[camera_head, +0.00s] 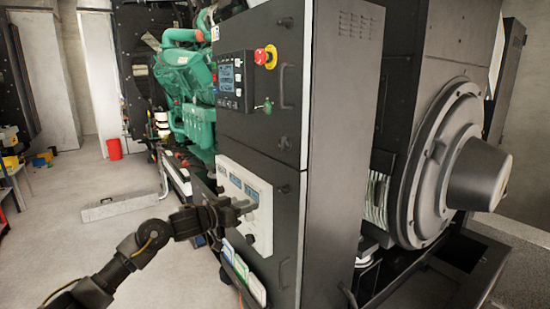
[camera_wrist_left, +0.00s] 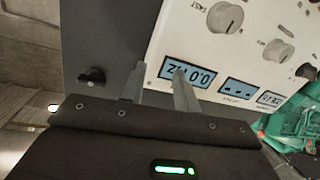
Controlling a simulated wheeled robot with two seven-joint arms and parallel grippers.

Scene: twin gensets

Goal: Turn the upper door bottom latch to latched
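The upper door (camera_head: 262,85) of the dark cabinet appears closed. A small dark bottom latch (camera_head: 284,143) is at its lower right; its turn position is too small to tell. My left gripper (camera_head: 250,206) is lower, in front of the white panel on the lower door, and apart from that latch. In the left wrist view its fingers (camera_wrist_left: 158,88) are spread with nothing between them. A black latch knob (camera_wrist_left: 93,76) shows there beside the white panel; it looks like the lower door's top latch. My right gripper is in neither view.
The white panel (camera_head: 236,181) has displays and knobs close to my left gripper. The floor (camera_head: 150,245) at the left is mostly clear.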

